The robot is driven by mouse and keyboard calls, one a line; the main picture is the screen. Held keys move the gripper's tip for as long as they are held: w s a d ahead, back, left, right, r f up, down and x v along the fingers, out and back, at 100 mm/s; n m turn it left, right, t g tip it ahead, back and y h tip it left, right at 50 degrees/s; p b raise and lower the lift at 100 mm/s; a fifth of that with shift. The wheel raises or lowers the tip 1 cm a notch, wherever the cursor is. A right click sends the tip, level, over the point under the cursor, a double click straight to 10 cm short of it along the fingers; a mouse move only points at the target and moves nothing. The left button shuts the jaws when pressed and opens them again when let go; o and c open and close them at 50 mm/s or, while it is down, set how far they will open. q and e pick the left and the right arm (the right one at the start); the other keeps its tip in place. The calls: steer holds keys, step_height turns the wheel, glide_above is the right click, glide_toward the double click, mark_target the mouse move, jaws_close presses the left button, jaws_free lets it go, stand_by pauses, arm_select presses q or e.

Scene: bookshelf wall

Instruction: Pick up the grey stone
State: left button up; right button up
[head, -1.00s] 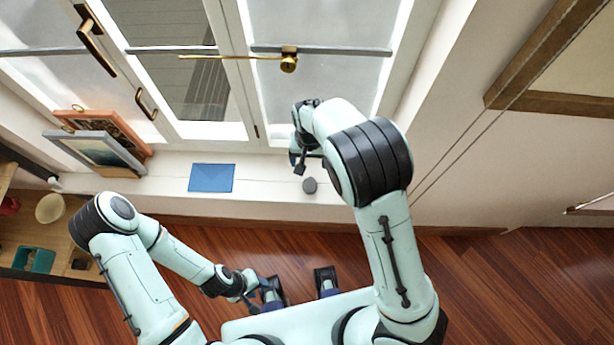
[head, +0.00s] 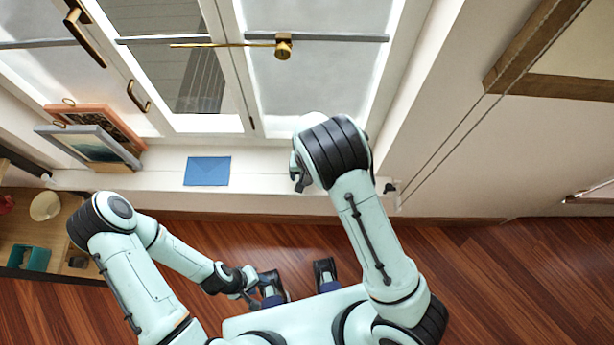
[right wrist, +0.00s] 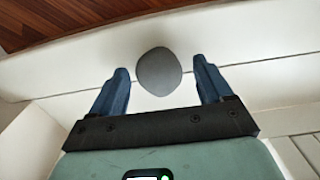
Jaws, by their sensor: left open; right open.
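The grey stone (right wrist: 159,71) shows in the right wrist view as a smooth, rounded dark grey lump on the white sill. My right gripper (right wrist: 160,67) is open, with one blue finger on each side of the stone in that picture. Gaps show between the stone and both fingers; I cannot tell the height difference. In the head view the stone is hidden behind my right arm, and most of the right gripper is hidden too. My left gripper (head: 254,287) is low over the floor, away from the sill; its fingers are small in the picture.
A blue envelope (head: 207,171) lies on the white window sill (head: 255,179), left of my right arm. Framed pictures (head: 92,143) lean at the sill's left end. The window (head: 310,75) has a brass handle. A shelf with a bowl (head: 46,206) stands at far left.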

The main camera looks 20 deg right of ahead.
steer(key=c, duration=1.2)
steer(key=shift+r, duration=0.1)
